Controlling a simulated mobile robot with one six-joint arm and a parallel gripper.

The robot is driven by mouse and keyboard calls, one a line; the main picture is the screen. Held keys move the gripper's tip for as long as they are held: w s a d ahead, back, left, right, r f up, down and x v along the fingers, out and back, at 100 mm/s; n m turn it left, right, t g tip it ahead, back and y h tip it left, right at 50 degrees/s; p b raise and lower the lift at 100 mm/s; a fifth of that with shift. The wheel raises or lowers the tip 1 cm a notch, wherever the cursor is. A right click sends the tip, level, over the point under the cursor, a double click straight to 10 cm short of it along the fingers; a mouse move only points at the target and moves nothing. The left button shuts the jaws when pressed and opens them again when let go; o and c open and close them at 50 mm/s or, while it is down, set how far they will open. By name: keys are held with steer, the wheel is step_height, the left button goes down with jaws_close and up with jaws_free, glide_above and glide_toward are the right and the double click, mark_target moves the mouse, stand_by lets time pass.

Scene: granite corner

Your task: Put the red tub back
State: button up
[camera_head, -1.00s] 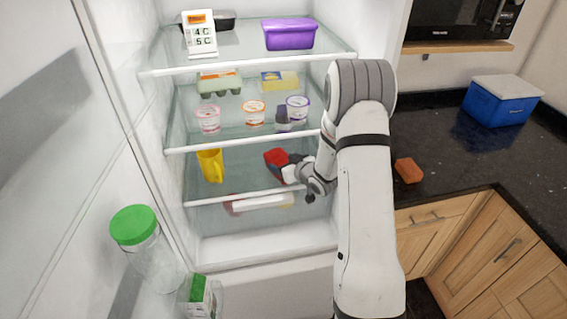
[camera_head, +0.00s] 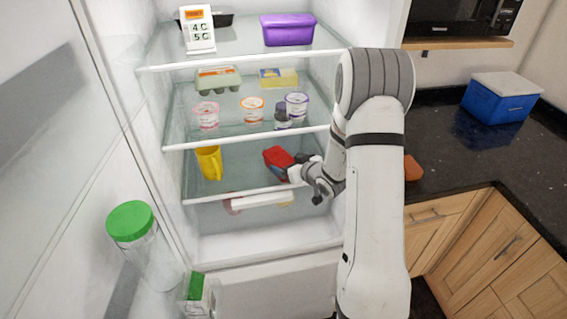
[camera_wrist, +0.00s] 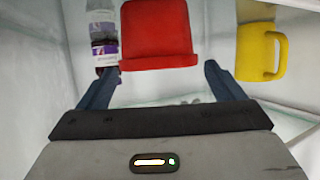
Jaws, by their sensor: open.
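The red tub (camera_head: 279,157) sits on the lower glass shelf (camera_head: 232,183) of the open fridge, right of the yellow mug (camera_head: 209,162). In the wrist view the red tub (camera_wrist: 157,30) fills the upper middle. My gripper (camera_wrist: 161,70) is open, its two dark fingertips on either side of the tub's near edge; I cannot tell whether they touch it. In the head view my gripper (camera_head: 298,171) is at the tub's right front, and it hides part of the tub's side.
Pots (camera_head: 252,108) and a dark bottle (camera_head: 282,116) stand on the shelf above. A purple box (camera_head: 288,30) is on the top shelf. A green-lidded jar (camera_head: 133,222) is in the door at left. The fridge's right wall is close to my arm.

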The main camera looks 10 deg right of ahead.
steer(key=s+d+r+m+g+h+b, duration=0.1)
steer(key=s+d+r+m+g+h, duration=0.1)
steer(key=s+r+h, duration=0.4)
steer(key=s+d+r+m+g+h, duration=0.1)
steer(key=s+d+r+g, duration=0.15)
steer(key=s+r, duration=0.65)
steer(key=s+a+r+g, duration=0.1)
steer(key=s+a+g, duration=0.1)
steer(key=s, duration=0.8)
steer(key=s+a+r+m+g+y, duration=0.1)
steer(key=s+a+g, duration=0.1)
steer(key=s+a, duration=0.3)
steer(key=s, duration=0.4)
steer(key=shift+s+a+r+y, duration=0.15)
steer(key=shift+s+r+y, duration=0.15)
steer(key=shift+s, duration=0.1)
steer(key=shift+g, duration=0.25)
